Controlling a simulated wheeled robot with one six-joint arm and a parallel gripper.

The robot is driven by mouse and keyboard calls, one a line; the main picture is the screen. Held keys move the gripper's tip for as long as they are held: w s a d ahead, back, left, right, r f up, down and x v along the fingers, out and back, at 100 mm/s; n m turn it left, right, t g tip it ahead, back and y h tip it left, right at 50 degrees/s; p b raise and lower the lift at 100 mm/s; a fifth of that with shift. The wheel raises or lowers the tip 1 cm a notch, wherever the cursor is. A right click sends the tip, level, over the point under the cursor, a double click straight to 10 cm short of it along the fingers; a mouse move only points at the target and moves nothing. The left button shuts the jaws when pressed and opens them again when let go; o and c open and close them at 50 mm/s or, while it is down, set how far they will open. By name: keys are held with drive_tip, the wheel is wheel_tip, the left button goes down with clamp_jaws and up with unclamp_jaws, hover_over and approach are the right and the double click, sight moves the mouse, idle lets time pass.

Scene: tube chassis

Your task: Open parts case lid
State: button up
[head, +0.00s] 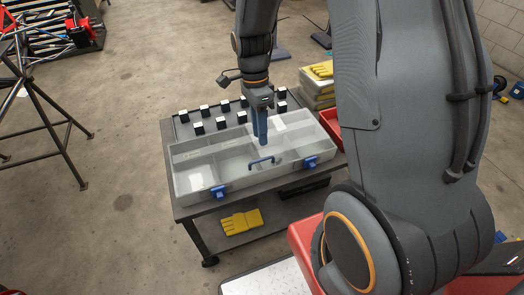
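The parts case (183,183) is a wide grey box with several compartments, lying on a cart top. A clear lid appears to lie over it, with light reflecting at the right; its exact edges are hard to make out. I cannot tell whether the latches are fastened. My gripper (263,141) points down over the middle of the case, behind the handle. Its blue fingers overlap in this view, so their gap and any contact are hidden.
Several black-and-white blocks (198,128) stand in rows behind the case. A red bin (330,125) and stacked yellow packs (318,84) are at the right. Yellow gloves (242,222) lie on the lower shelf. A black stand (40,95) is at the left; floor between is clear.

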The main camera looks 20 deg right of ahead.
hover_over(262, 164)
wheel_tip(262, 164, down, 8)
drive_tip(key=shift+r+p, duration=0.25)
drive_tip(key=shift+p, duration=0.05)
clamp_jaws()
idle(1.4)
